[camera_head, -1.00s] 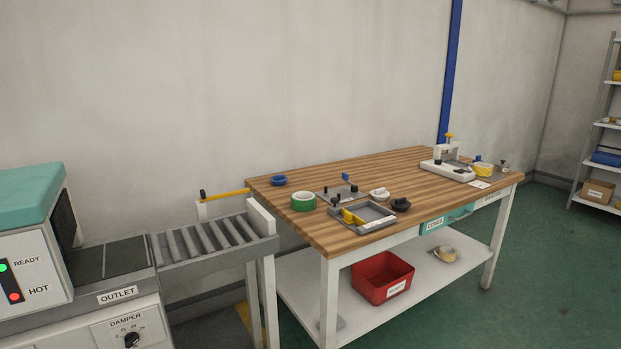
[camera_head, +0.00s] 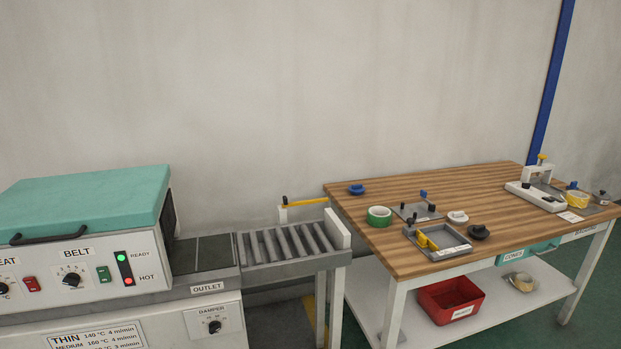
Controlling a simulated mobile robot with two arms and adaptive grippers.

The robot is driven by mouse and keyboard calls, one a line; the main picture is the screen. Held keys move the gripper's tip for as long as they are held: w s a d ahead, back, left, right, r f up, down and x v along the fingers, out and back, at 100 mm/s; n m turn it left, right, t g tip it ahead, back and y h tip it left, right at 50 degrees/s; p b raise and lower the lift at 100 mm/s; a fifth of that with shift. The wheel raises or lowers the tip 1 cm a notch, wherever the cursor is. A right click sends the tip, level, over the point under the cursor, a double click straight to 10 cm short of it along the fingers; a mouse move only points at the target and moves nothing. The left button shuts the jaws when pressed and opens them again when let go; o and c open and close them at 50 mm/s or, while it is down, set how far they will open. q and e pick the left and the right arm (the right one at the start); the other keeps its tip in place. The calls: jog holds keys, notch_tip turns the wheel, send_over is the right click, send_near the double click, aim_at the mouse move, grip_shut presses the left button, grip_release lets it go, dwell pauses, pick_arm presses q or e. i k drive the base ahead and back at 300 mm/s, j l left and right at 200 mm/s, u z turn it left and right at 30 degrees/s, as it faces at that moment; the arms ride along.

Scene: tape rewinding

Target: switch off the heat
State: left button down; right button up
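The oven machine with a teal hood (camera_head: 90,205) stands at the left in the head view. On its white front panel, the HEAT dial (camera_head: 3,289) is partly cut off by the left edge. A red switch (camera_head: 32,284) sits just right of it. The BELT dial (camera_head: 73,278) and a green switch (camera_head: 103,274) are further right. The indicator (camera_head: 124,268) shows a green light by READY and a red light by HOT. Neither of my grippers is in view.
A roller outlet (camera_head: 287,243) leads from the machine toward a wooden workbench (camera_head: 460,200) with tape rolls and fixtures. A red bin (camera_head: 450,299) sits on its lower shelf. A DAMPER dial (camera_head: 215,327) is low on the machine. Green floor shows at the right.

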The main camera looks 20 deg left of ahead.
aim_at(32, 285)
jog(key=u, duration=1.85)
